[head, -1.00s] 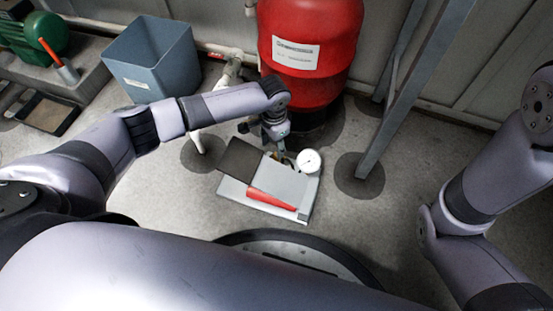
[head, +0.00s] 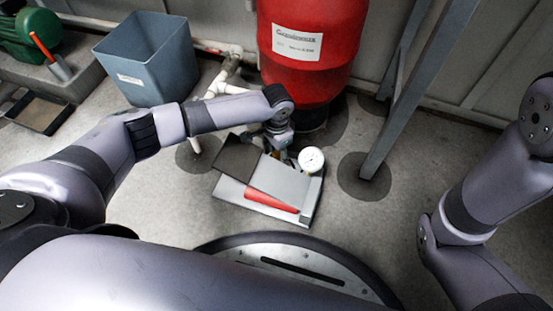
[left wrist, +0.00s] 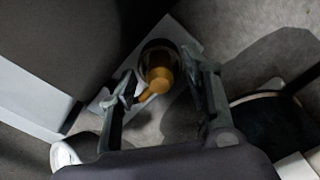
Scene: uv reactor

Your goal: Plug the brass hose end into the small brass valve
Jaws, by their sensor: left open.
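In the left wrist view a brass part (left wrist: 158,72) with a short stub pointing down-left shows inside a dark ring. I cannot tell whether it is the brass hose end or the small brass valve. My left gripper (left wrist: 165,92) is open, with one finger on each side of the brass part in the picture; I cannot see any contact. In the head view my left gripper (head: 280,142) points down beside the white gauge, in front of the red tank. The brass part is hidden there by the gripper. My right gripper is outside both views.
The red tank (head: 310,75) stands just behind. A white round gauge (head: 311,159) sits by a grey case (head: 228,190) with a red strip on the floor. A metal leg (head: 400,100) stands to the right, a blue-grey bin (head: 150,72) to the left.

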